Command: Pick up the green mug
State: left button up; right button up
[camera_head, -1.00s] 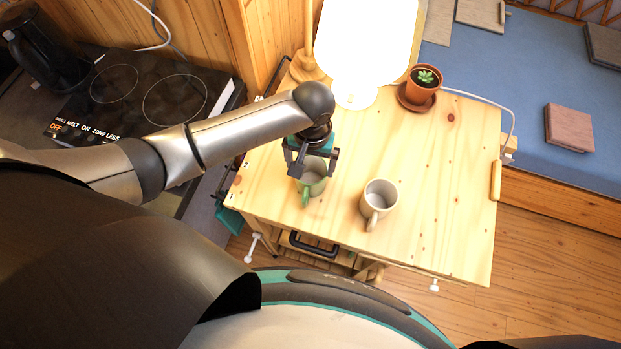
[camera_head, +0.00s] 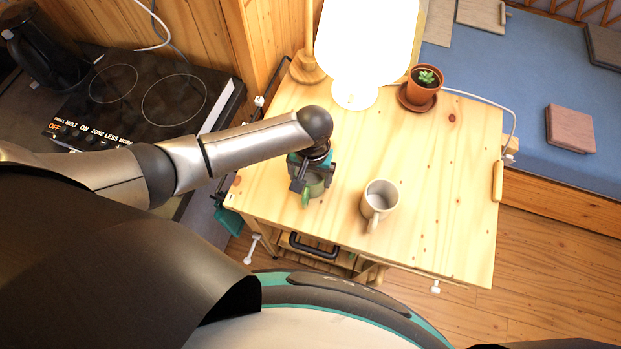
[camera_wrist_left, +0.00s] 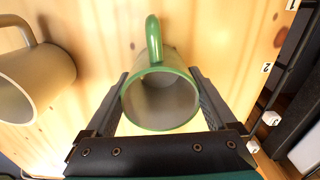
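The green mug (camera_head: 314,186) stands on the wooden table (camera_head: 440,220), near its left side. In the left wrist view the green mug (camera_wrist_left: 160,95) shows its open rim, grey inside and its handle pointing up the picture. My left gripper (camera_head: 312,188) is lowered over the mug from above and hides part of it. In the left wrist view the left gripper (camera_wrist_left: 160,92) is open, with one finger on each side of the mug. Whether the fingers touch its wall is hard to tell. My right gripper is not in view.
A beige mug (camera_head: 380,200) stands right of the green one; it also shows in the left wrist view (camera_wrist_left: 35,75). A lamp (camera_head: 365,45) and a potted plant (camera_head: 424,82) stand at the back. A cooktop (camera_head: 140,95) is at left. The table's right side is clear.

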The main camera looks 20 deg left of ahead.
pick_arm(q)
jog(key=c, duration=1.1)
jog(key=shift+o, duration=0.2)
jog(key=shift+r, duration=0.15)
